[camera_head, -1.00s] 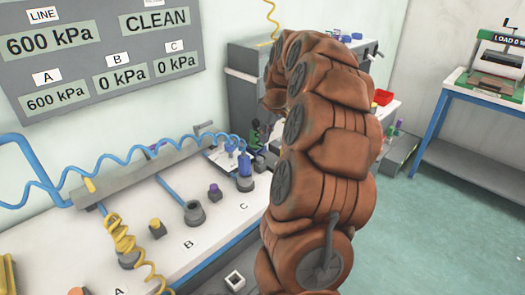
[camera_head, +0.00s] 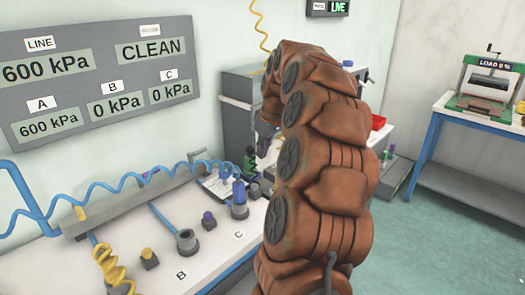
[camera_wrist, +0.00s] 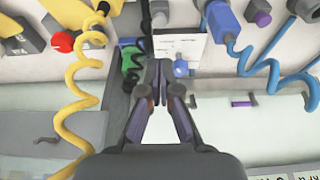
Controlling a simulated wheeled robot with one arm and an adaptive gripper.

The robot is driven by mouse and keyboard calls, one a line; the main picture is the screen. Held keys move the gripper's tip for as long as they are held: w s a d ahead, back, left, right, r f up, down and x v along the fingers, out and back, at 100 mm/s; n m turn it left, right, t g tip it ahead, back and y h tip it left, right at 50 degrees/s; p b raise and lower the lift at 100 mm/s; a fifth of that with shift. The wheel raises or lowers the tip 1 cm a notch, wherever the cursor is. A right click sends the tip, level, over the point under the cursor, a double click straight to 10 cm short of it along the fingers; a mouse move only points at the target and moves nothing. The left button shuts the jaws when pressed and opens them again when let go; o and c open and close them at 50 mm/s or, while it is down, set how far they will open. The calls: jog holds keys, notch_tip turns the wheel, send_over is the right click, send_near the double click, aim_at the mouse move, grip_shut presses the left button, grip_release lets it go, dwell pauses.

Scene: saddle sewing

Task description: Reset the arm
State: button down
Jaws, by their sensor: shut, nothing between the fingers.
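My brown, jointed arm (camera_head: 318,165) rises through the middle of the head view and bends over at the top toward the back of the workbench. Its far end is partly hidden behind its own links. In the wrist view my gripper (camera_wrist: 161,68) is shut, with its dark fingers together and nothing between them. It appears above the bench area, near a white sheet (camera_wrist: 180,48) with a small blue item (camera_wrist: 181,68) on it. I cannot tell its exact height above the bench.
A white bench (camera_head: 185,268) carries sockets marked B and C, with a yellow coiled hose (camera_head: 112,268) and a blue coiled hose (camera_head: 75,215). A grey pressure panel (camera_head: 95,82) hangs behind. A blue-framed table with a press (camera_head: 490,85) stands right; green floor (camera_head: 420,240) is open.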

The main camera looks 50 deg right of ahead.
jog(key=shift+a, duration=0.1)
dwell(0.3)
jog(key=s+a+n+g+y+p, duration=0.1)
jog(key=s+a, duration=0.1)
jog(key=a, duration=1)
jog(key=s+a+g+p, duration=0.1)
jog(key=s+a, duration=0.1)
jog(key=a, duration=1)
jog(key=s+a+f+g, duration=0.1)
jog(key=s+a+f, duration=0.1)
jog(key=s+a, duration=0.2)
jog(key=s+a+f+g+p, duration=0.1)
jog(key=s+a, duration=0.3)
jog(key=s, duration=0.7)
jog(key=s+a+f+g+p, duration=0.1)
jog(key=s+a+f, duration=0.2)
jog(key=s, duration=0.5)
jog(key=shift+a+f+m+h, duration=0.3)
jog(key=shift+a+m+h, duration=0.1)
jog(key=shift+a, duration=0.5)
jog(key=shift+s, duration=0.1)
